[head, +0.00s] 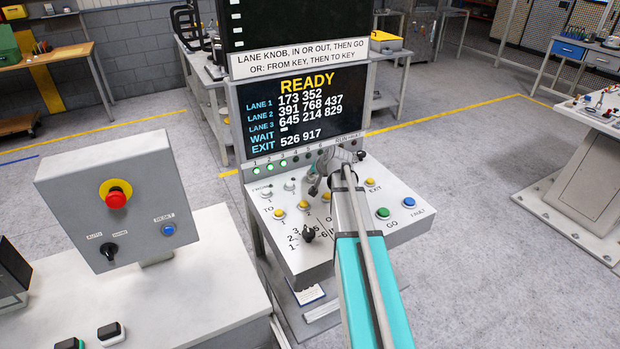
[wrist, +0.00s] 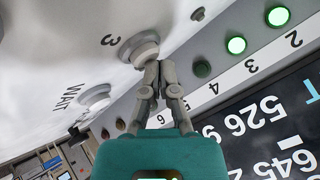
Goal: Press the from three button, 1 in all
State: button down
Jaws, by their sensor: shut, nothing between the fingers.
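The from three button (wrist: 140,48) is a pale round cap in a grey collar in the wrist view, with the figure 3 printed beside it. My gripper (wrist: 153,66) is shut and empty, its fingertips at the lower right edge of this button. I cannot tell whether they touch it. In the head view my gripper (head: 314,188) is over the sloped white panel (head: 290,258), and it and my arm hide the from three button. Two other white from-row buttons (head: 267,193) (head: 290,185) show left of it.
The WAIT button (wrist: 95,97) is close by. Yellow to-row buttons (head: 278,216), a black knob (head: 308,234), a green GO button (head: 383,213) and a blue FAULT button (head: 410,203) share the panel. The display (head: 300,110) reads READY. A red emergency button (head: 116,200) is left.

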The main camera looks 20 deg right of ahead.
jog(key=shift+f, duration=0.15)
jog(key=shift+r, duration=0.2)
dwell(0.5)
jog(key=shift+r+p, duration=0.7)
jog(key=shift+p, duration=0.1)
notch_tip(320, 180, up, 5)
jog(key=p, duration=0.5)
dwell(0.9)
